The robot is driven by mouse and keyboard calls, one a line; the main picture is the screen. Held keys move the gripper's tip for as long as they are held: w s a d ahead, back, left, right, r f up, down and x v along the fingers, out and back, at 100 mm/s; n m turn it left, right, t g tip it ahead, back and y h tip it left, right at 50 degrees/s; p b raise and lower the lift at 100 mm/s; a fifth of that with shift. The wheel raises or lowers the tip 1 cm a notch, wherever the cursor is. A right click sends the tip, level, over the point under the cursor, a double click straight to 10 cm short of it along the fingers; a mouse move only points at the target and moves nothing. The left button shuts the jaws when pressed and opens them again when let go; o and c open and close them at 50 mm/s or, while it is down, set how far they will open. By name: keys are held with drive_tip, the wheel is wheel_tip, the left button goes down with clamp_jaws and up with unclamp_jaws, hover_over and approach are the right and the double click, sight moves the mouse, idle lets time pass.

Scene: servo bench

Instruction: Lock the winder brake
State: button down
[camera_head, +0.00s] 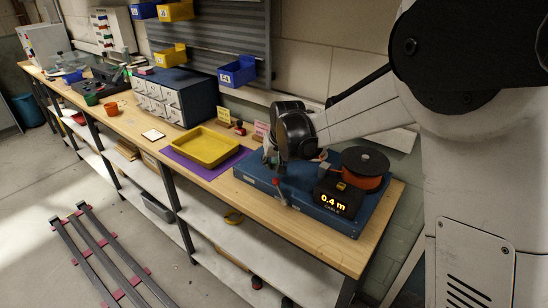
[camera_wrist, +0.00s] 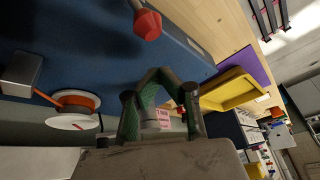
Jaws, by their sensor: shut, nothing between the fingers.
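The winder is a blue base (camera_head: 244,175) on the bench, with a dark-topped orange spool (camera_head: 365,166) and a display (camera_head: 341,201) reading 0.4 m. A lever with a red knob (camera_head: 276,182) stands at its front edge; the red knob also shows at the top of the wrist view (camera_wrist: 147,25). Whether this lever is the brake, or locked, I cannot tell. My gripper (camera_wrist: 158,72) is shut and empty over the blue base, its fingertips apart from the red knob. In the head view my wrist hides part of the base. A smaller orange-and-white spool (camera_wrist: 74,110) shows in the wrist view.
A yellow tray (camera_head: 205,148) on a purple mat (camera_head: 176,157) lies left of the winder. A drawer cabinet (camera_head: 180,97) and blue and yellow bins are behind. Small tag cards (camera_head: 261,129) stand behind the winder. Free bench wood runs along the front edge.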

sight(280, 192)
drive_tip(key=shift+s+d+f+p, duration=0.1)
drive_tip(key=shift+s+d, duration=0.1)
drive_tip(key=shift+s, duration=0.45)
drive_tip(key=shift+s+d+p, duration=0.1)
drive_tip(key=shift+s+d, duration=0.1)
drive_tip(key=shift+s, duration=0.45)
drive_tip(key=shift+s+d+f+p, duration=0.1)
drive_tip(key=shift+s+d, duration=0.1)
drive_tip(key=shift+s, duration=0.45)
drive_tip(key=shift+s, duration=0.1)
